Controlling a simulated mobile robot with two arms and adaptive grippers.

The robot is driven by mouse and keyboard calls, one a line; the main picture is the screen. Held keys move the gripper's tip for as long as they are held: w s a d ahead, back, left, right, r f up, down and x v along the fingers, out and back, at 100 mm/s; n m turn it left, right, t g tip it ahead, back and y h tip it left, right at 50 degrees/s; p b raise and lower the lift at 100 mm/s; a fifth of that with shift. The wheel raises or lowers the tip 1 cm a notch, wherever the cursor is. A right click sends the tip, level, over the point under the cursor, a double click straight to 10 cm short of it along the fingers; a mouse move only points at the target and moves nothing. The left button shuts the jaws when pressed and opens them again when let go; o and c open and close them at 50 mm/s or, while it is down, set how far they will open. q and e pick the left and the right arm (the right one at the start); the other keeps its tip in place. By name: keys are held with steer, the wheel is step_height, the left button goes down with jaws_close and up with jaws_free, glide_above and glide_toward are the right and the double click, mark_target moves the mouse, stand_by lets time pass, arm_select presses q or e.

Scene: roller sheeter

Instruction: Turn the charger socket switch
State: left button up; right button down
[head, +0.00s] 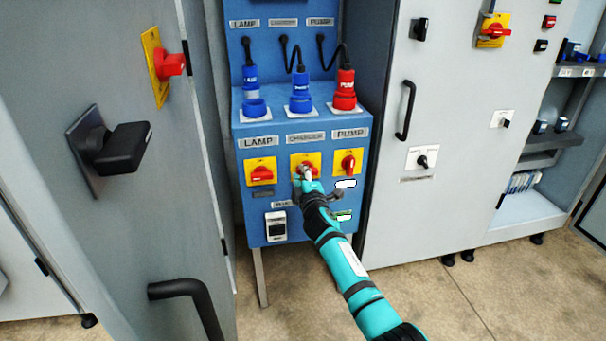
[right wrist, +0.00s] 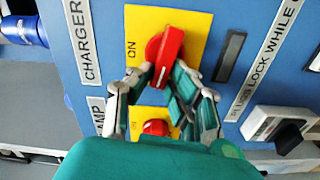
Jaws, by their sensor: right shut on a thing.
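The charger socket switch is a red rotary knob (right wrist: 166,52) on a yellow plate (head: 313,157), in the middle of the blue panel's row of switches. My right gripper (head: 304,173) is at this switch and covers much of it in the head view. In the right wrist view its fingers (right wrist: 163,78) lie on both sides of the knob's handle, shut on it. An "ON" mark shows on the plate beside the knob. The handle points down toward the gripper in that view. My left gripper is not in view.
The lamp switch (head: 261,173) and pump switch (head: 348,162) flank the charger switch closely. Blue and red plugs (head: 345,88) sit in sockets above. An open grey door (head: 120,220) with a black handle stands at left; a grey cabinet (head: 450,100) stands at right.

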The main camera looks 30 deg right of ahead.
steer(key=shift+f+n, duration=0.25)
steer(key=shift+n, duration=0.85)
steer(key=c, duration=1.3)
jaws_free()
steer(key=shift+o, duration=0.2)
steer(key=v, duration=1.2)
steer(key=shift+f, duration=0.1)
